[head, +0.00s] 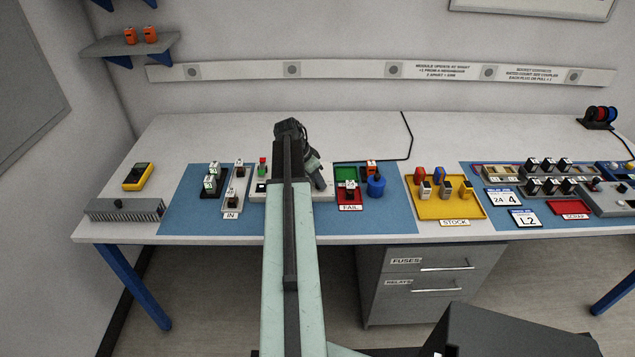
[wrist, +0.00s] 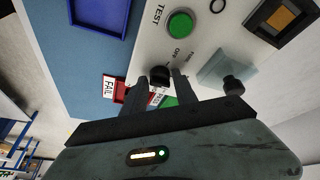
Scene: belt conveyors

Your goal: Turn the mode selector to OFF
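The mode selector, a black knob (wrist: 159,75) on a pale panel (wrist: 205,50), shows in the wrist view. The word OFF is printed beside it; a second label is too small to read for sure. My gripper (wrist: 160,76) has one finger on each side of the knob, with what look like narrow gaps. Which way the knob points is hard to tell. In the head view my arm covers the selector and most of the panel (head: 259,197); my fingertips are hidden.
A green TEST button (wrist: 179,23) and a pale block with a black knob (wrist: 232,86) sit close to my fingers. A red FAIL tray (head: 350,201) is to the right of my arm, a yellow STOCK tray (head: 450,209) farther right. The bench back is mostly clear.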

